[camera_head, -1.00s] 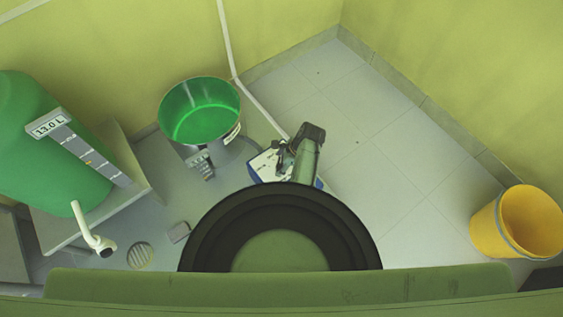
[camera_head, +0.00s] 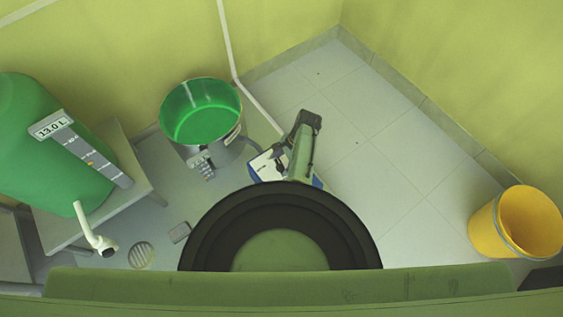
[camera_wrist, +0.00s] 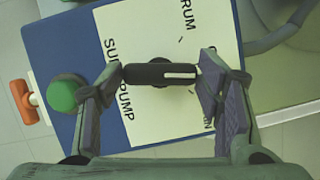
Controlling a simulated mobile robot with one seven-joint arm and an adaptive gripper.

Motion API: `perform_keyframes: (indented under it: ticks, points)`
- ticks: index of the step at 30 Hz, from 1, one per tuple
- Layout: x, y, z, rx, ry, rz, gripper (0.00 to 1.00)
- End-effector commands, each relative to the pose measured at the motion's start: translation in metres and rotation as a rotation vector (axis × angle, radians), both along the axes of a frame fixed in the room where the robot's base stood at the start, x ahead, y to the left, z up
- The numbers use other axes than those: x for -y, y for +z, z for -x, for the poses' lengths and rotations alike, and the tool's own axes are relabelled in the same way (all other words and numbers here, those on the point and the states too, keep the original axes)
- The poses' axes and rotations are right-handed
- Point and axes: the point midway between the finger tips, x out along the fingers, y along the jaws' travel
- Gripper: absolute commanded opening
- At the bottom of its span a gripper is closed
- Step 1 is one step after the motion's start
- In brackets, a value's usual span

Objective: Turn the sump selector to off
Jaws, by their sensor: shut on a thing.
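The sump selector (camera_wrist: 160,74) is a black bar knob with a white line on its right half, on a cream label (camera_wrist: 150,120) of a blue panel (camera_wrist: 62,48). The bar lies level in the wrist view, its white line toward the right finger. The label reads SUMP PUMP; other words are partly cut off or covered, and I cannot read an off mark. My gripper (camera_wrist: 161,77) is shut on the selector, one finger at each end of the bar. In the head view the panel (camera_head: 266,166) is partly behind my arm.
A green round button (camera_wrist: 62,95) sits close to the left finger. An orange handle (camera_wrist: 22,101) is beyond the panel edge. In the head view, a green-lined vessel (camera_head: 201,111) stands left of the panel. Open tiled floor (camera_head: 375,150) lies to the right, with a yellow bucket (camera_head: 530,222).

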Motion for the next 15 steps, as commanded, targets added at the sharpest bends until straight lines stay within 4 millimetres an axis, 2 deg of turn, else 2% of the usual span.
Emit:
perform_keyframes:
  ticks: [6, 15]
  points:
    - [-0.0008, -0.0003, -0.0006, -0.002, 0.132, 0.001, 0.32]
    - [-0.0008, -0.0002, -0.0008, -0.001, 0.219, 0.000, 0.32]
